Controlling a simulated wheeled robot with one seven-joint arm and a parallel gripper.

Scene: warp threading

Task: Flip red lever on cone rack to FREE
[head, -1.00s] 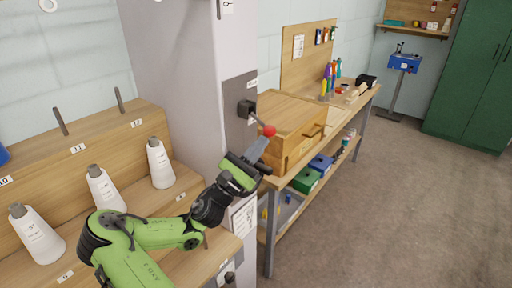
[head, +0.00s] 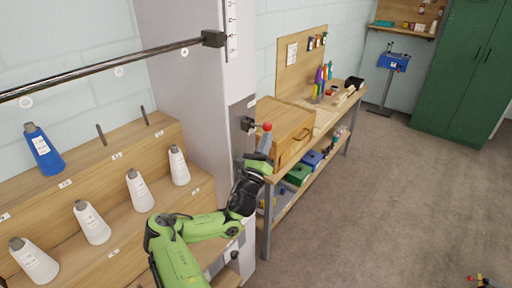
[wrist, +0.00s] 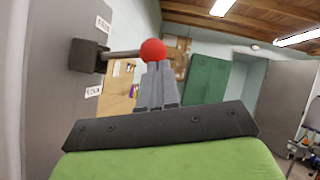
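The red-knobbed lever (head: 267,126) sticks out from a black mount (head: 248,124) on the grey side panel of the cone rack (head: 180,70). In the wrist view its red ball (wrist: 153,50) is at top centre and its rod runs left to the mount (wrist: 88,56), roughly level. One label (wrist: 103,24) is above the mount and another (wrist: 93,92) below; their small text is hard to read. My gripper (head: 265,142) is right under the ball. In the wrist view its fingers (wrist: 157,72) are together, with tips at the ball's underside, apparently touching it, holding nothing.
White cones (head: 140,190) and a blue cone (head: 43,150) stand on the rack's wooden steps. A dark bar (head: 110,66) crosses above them. A wooden workbench with a drawer box (head: 285,125) stands just behind the lever. The floor (head: 380,210) at right is open.

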